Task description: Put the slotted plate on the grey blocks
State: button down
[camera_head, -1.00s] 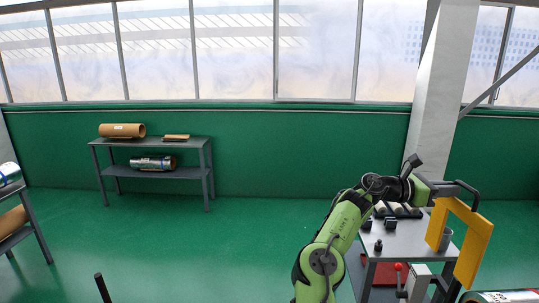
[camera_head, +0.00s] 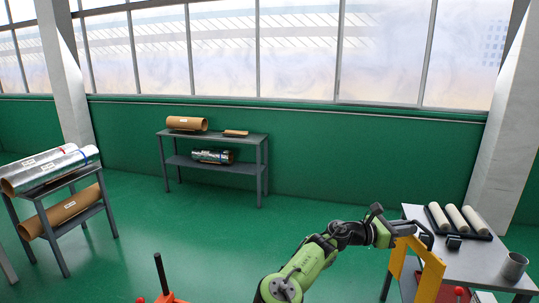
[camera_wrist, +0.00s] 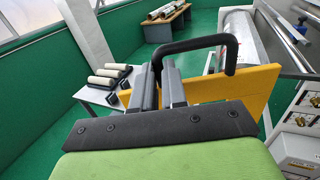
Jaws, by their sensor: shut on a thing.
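The slotted plate (camera_head: 430,277) is yellow, with an open slot between two legs and a black handle (camera_head: 424,238) on top. It hangs in the air from my gripper (camera_head: 396,229), in front of the grey table. In the wrist view, my gripper (camera_wrist: 164,85) is shut on the black handle (camera_wrist: 200,44), and the yellow plate (camera_wrist: 257,85) shows behind and right of the fingers. The plate's lower end is cut off.
The grey table (camera_head: 490,262) carries a dark rack with three pale rolls (camera_head: 458,218) and a grey cup (camera_head: 513,266). A shelf (camera_head: 212,137) with rolls stands by the wall, another (camera_head: 70,188) at left. A red-based post (camera_head: 162,275) stands near front. Green floor between is clear.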

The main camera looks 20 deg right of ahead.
jog(key=w+a+f+n+t, duration=0.2)
jog(key=w+a+f, duration=0.15)
jog(key=a, duration=0.45)
jog(key=w+a+f+n+t, duration=0.1)
jog(key=w+a+f+t, duration=0.2)
jog(key=a+f, duration=0.35)
jog(key=w+a+f+n+t, duration=0.2)
jog(key=w+a, duration=0.2)
jog(key=a, duration=0.6)
jog(key=s+a+f+n+t+y, duration=0.1)
jog(key=s+a+f+n+t, duration=0.15)
jog(key=a, duration=0.55)
jog(key=s+a+f+n+t+y, duration=0.1)
jog(key=s+a+n+t, duration=0.2)
jog(key=a, duration=0.5)
jog(key=s+a+f+n+t+y, duration=0.1)
jog(key=s+a+f+t, duration=0.15)
jog(key=a+t, duration=0.4)
notch_tip(320, 180, down, 10)
jog(key=a+g+b, duration=0.1)
jog(key=g+b, duration=0.1)
jog(key=b, duration=0.8)
jog(key=shift+s, duration=0.4)
jog(key=shift+a+r, duration=0.1)
jog(key=shift+r, duration=0.05)
